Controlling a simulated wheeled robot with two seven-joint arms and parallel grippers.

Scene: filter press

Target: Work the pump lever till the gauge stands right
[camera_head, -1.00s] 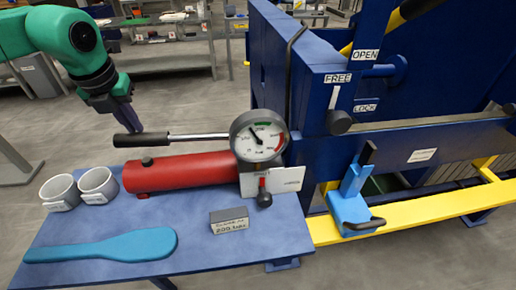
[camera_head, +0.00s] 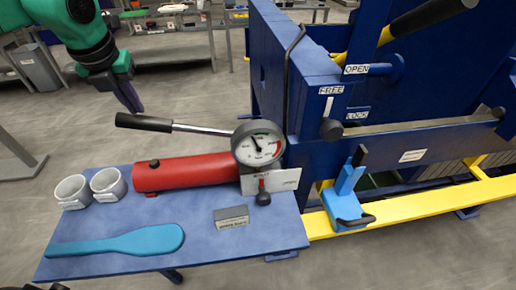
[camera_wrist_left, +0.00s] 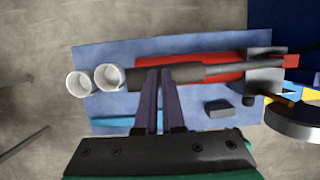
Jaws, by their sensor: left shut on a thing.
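The pump has a red cylinder (camera_head: 190,172) and a lever with a black grip (camera_head: 144,122) on a steel rod (camera_head: 203,130). The lever's grip end is tilted up, above the cylinder. My left gripper (camera_head: 133,105) is shut on the black grip; the left wrist view shows the grip (camera_wrist_left: 185,73) between the two fingers (camera_wrist_left: 160,85). The round gauge (camera_head: 258,144) has a green band at the top and a red band at the right. Its needle points up and slightly left, just left of the green band. My right gripper is not in view.
The blue table (camera_head: 200,235) holds two white cups (camera_head: 72,191), a blue paddle (camera_head: 120,242) and a small grey block with a label (camera_head: 231,217). A small valve handle (camera_head: 263,197) hangs below the gauge. The blue press frame (camera_head: 310,100) stands at the right.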

